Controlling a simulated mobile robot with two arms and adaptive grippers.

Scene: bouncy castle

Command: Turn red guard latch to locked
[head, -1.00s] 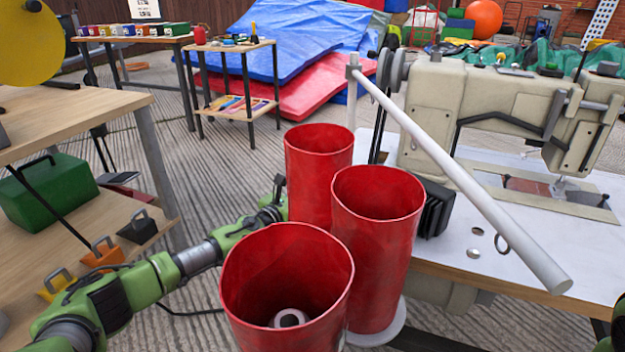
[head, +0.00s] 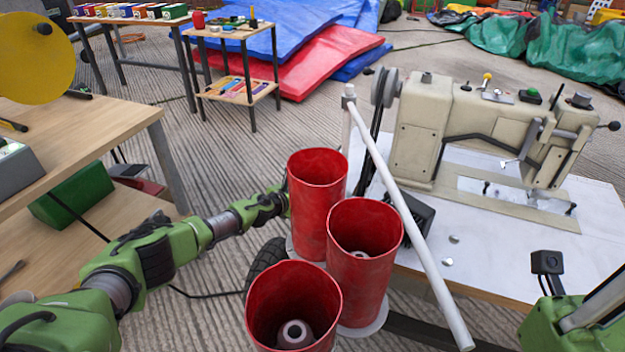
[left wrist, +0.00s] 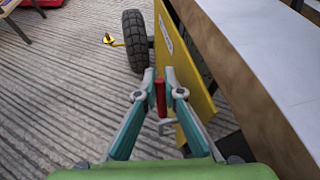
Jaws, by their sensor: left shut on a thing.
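In the left wrist view my left gripper (left wrist: 160,92) is shut on a slim red upright bar, which looks like the red guard latch (left wrist: 160,98). A small grey bracket sits just below it, beside a yellow panel (left wrist: 190,70). In the head view my left arm reaches in from the left, and its gripper end is hidden behind the red cylinders. Part of my right arm's end shows at the lower right edge of the head view; its fingertips cannot be made out.
Three open red cylinders (head: 365,275) stand in front of the table. A sewing machine (head: 430,130) sits on the white tabletop (head: 490,262). A long white rod (head: 405,215) slants across its left side. A black tyre (left wrist: 137,40) is near the yellow panel. Ribbed floor is open at left.

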